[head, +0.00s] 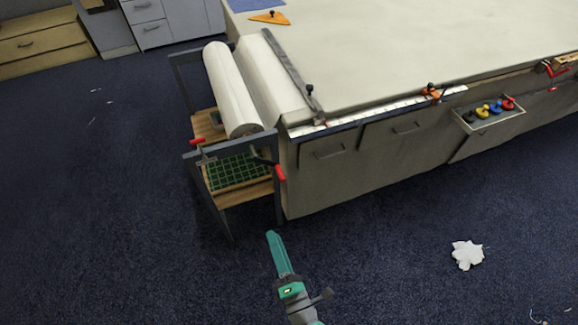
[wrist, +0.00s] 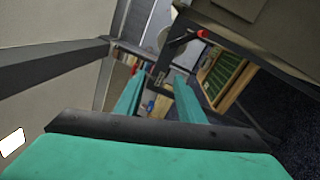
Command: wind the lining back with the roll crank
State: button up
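A white roll of lining (head: 232,88) lies in a dark metal stand at the left end of the long table. A dark crank with a red handle (head: 280,173) hangs at the stand's near right corner. A second red grip (head: 197,141) shows at its near left corner. My teal gripper (head: 272,236) is in front of the stand, below and apart from the red handle. In the wrist view the fingers (wrist: 158,88) stand apart with nothing seen held between them. A red handle (wrist: 203,33) shows there beyond the fingers; I cannot tell which one it is.
The stand's wooden shelf holds a green gridded tray (head: 238,171), also in the wrist view (wrist: 222,76). The cloth-covered table (head: 400,50) carries clamps along its edge. A white scrap (head: 467,254) lies on the otherwise mostly clear floor.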

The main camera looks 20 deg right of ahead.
aim_at(267, 164)
jog(key=w+d+f+n+g, duration=0.1)
jog(key=w+d+f+n, duration=0.2)
jog(key=w+d+n, duration=1.05)
jog(key=w+a, duration=0.1)
jog(key=w, duration=1.1)
jog(key=shift+w+a+n, duration=0.2)
jog(key=shift+w+n, duration=0.15)
jog(key=shift+c, duration=0.4)
grip_shut()
jog(key=shift+o, duration=0.4)
grip_release()
